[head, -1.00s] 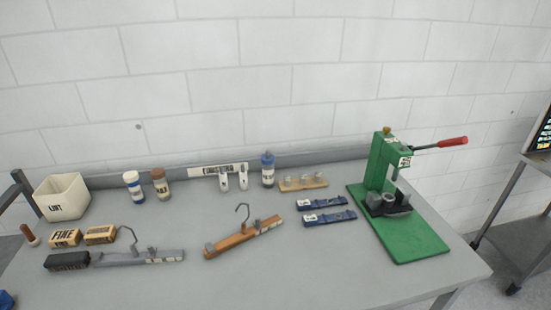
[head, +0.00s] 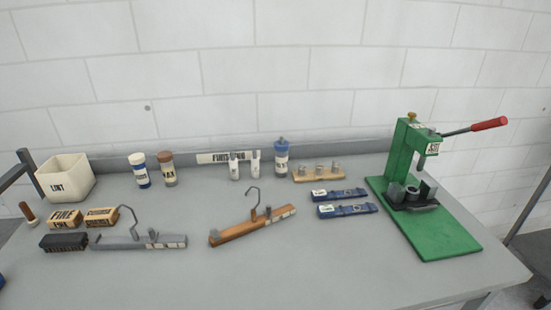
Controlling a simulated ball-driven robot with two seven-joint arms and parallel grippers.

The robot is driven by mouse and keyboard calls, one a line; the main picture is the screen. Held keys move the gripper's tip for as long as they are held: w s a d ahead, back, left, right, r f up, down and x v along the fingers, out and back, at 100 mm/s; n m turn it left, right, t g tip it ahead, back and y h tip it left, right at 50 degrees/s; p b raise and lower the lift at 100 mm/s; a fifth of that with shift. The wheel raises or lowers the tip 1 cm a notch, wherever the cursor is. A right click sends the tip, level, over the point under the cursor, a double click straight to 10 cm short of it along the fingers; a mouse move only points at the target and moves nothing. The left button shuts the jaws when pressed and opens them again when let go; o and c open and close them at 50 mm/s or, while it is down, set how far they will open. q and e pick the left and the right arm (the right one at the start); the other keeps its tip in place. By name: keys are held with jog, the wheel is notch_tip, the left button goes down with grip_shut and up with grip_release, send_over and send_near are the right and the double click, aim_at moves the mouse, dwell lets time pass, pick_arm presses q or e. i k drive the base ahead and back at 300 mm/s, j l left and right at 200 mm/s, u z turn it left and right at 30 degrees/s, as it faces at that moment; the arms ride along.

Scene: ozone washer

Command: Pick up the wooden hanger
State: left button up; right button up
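The wooden hanger (head: 236,231) lies on the grey table near its middle. It is an orange-brown bar with a metal hook standing up from it and clips along it, tilted up toward the right. A similar grey hanger (head: 122,241) lies to its left. Neither of my grippers shows in the head view.
A green press (head: 436,232) with a red-handled lever stands at the right. Two blue tools (head: 346,209), a wooden block with metal pieces (head: 305,177) and several bottles line the back. A white bin (head: 66,182) and brushes are at the left. The front middle is clear.

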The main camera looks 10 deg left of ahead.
aim_at(216, 239)
jog(key=i+l, duration=0.1)
jog(key=l, duration=0.75)
jog(key=i+l, duration=0.15)
jog(key=l, duration=0.3)
jog(key=u, duration=0.05)
